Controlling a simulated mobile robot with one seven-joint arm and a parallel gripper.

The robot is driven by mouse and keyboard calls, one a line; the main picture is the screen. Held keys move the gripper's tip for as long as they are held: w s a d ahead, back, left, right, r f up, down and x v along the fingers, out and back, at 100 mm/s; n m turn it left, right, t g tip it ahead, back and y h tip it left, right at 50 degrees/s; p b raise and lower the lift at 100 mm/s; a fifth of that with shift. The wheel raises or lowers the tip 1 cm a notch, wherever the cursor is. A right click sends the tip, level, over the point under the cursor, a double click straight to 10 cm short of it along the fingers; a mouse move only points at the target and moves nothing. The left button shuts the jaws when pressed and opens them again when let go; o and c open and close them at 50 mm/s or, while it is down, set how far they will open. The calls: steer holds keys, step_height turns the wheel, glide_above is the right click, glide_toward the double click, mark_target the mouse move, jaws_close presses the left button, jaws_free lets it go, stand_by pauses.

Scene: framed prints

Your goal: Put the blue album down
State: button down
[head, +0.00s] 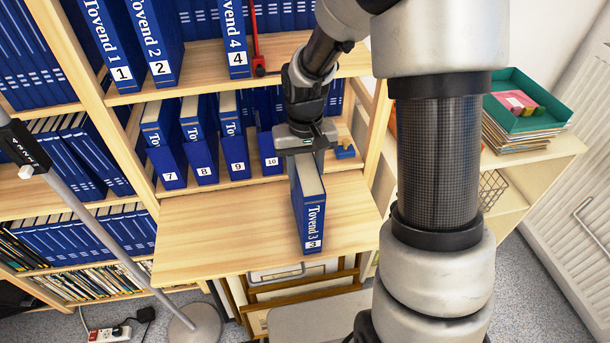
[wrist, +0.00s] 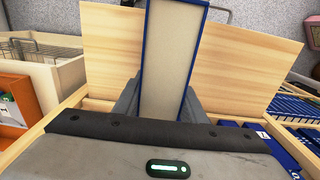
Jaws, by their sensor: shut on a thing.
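The blue album (head: 312,218), marked "Tovend 3", is upright over the pale wooden fold-out board (head: 200,240) in the head view. My gripper (head: 306,150) is shut on the album's back end, with the spine facing toward the camera. In the wrist view the pale top of the album (wrist: 170,60) stands between the two grey fingers (wrist: 160,103), with the board (wrist: 240,50) behind it. I cannot tell whether the album's lower edge touches the board.
Behind the board, shelves hold several blue albums (head: 200,150), numbered 7 to 10 on the lower shelf. A red object (head: 258,65) stands near album 4. A green tray (head: 525,100) sits on papers at right. A grey lamp pole (head: 120,255) stands at left. The board's left half is bare.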

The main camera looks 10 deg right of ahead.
steer(key=shift+f, duration=0.15)
steer(key=c, duration=1.1)
jaws_free()
